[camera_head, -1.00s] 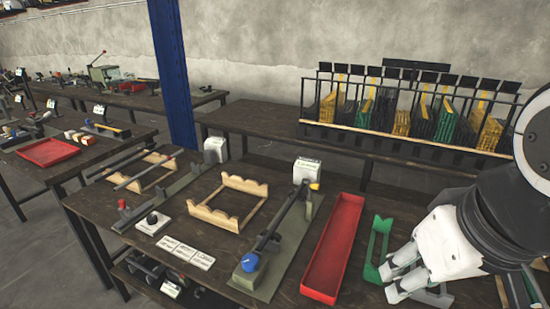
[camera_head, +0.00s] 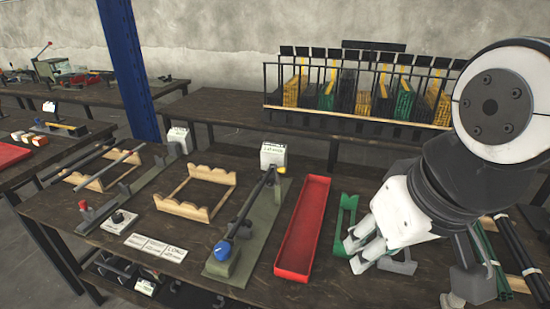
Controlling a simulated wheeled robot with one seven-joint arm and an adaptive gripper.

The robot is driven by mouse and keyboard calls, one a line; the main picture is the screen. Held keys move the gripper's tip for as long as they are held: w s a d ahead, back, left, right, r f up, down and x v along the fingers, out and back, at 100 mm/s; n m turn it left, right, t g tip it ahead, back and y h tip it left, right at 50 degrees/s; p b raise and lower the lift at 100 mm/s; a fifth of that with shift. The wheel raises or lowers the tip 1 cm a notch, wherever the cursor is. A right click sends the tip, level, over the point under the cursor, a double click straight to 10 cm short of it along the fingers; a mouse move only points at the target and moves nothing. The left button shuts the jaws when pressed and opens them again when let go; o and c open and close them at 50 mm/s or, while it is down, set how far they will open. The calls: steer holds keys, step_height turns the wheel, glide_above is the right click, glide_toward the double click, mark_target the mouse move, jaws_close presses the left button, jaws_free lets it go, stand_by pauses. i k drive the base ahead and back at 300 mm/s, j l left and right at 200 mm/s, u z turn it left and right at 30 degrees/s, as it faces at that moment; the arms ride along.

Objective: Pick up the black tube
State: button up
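Several black tubes are in view. Two lie across a light wooden rack (camera_head: 97,183) at the left: one black tube (camera_head: 107,165) and another dark one (camera_head: 72,166). A dark bar (camera_head: 252,203) with a blue knob lies along the grey-green press. More black tubes (camera_head: 522,254) lie at the far right beside green tubes (camera_head: 487,256), partly hidden by my arm. My gripper (camera_head: 350,256) is above the table near the green stand, its white fingers apart with nothing seen between them. It is touching none of the tubes.
A long red tray (camera_head: 303,228) lies left of my gripper, with a green stand (camera_head: 347,212) between. An empty wooden cradle (camera_head: 196,191) sits mid-table. White label cards (camera_head: 155,247) lie in front. A rack of yellow, green and black parts (camera_head: 362,121) stands behind. A blue post (camera_head: 127,70) rises left.

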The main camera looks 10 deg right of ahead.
mark_target(235, 228)
steer(key=k+j+z, duration=0.1)
steer(key=j, duration=0.85)
steer(key=k+j+z, duration=0.15)
steer(key=j, duration=0.3)
steer(key=i+j+z, duration=0.1)
steer(key=i+j, duration=0.15)
steer(key=i+j+z, duration=0.1)
steer(key=i+j, duration=0.15)
steer(key=j, duration=0.25)
steer(key=i+j+z, duration=0.1)
steer(key=i+j, duration=0.15)
steer(key=j, duration=0.15)
steer(key=i+j, duration=0.25)
steer(key=i, duration=0.15)
steer(key=l+z, duration=0.05)
